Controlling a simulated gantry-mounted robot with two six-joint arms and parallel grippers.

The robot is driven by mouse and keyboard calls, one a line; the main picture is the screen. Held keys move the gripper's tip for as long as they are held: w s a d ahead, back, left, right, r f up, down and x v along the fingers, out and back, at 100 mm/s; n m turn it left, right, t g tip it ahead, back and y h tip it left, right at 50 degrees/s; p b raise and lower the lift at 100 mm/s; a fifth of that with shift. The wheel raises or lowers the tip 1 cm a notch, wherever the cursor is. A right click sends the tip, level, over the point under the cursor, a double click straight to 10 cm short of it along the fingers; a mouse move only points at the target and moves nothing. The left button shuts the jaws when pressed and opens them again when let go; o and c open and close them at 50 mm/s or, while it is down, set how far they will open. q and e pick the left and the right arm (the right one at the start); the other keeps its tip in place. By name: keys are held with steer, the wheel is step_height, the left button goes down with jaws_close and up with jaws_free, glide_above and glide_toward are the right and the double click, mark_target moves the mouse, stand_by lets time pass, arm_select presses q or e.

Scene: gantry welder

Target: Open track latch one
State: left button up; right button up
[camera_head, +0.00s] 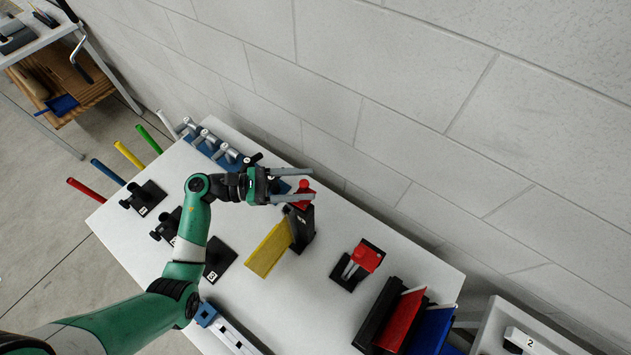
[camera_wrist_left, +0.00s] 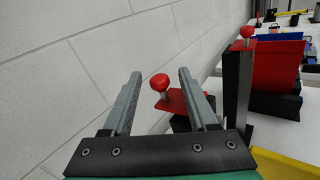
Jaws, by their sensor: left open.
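My left gripper (camera_head: 292,185) is open above the back part of the table, its fingers pointing right. A red latch knob (camera_head: 304,185) shows between its fingertips in the head view, at the top of a black upright block (camera_head: 301,228). In the left wrist view my left gripper (camera_wrist_left: 158,82) has a red knob (camera_wrist_left: 158,82) on a short metal stem, above a red plate, showing between the spread fingers. I see no contact. A second latch (camera_head: 366,257), red on a black base, stands to the right. No latch number is readable. My right gripper is out of view.
A yellow plate (camera_head: 268,250) leans beside the black block. Red (camera_head: 402,318) and blue (camera_head: 434,330) bins stand at the table's right end. A blue rack with grey cylinders (camera_head: 225,153) is at the back left. The wall (camera_head: 400,110) runs close behind the table.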

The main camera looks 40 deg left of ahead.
arm_select(q)
steer(key=b+v, duration=0.1)
steer(key=v, duration=0.7)
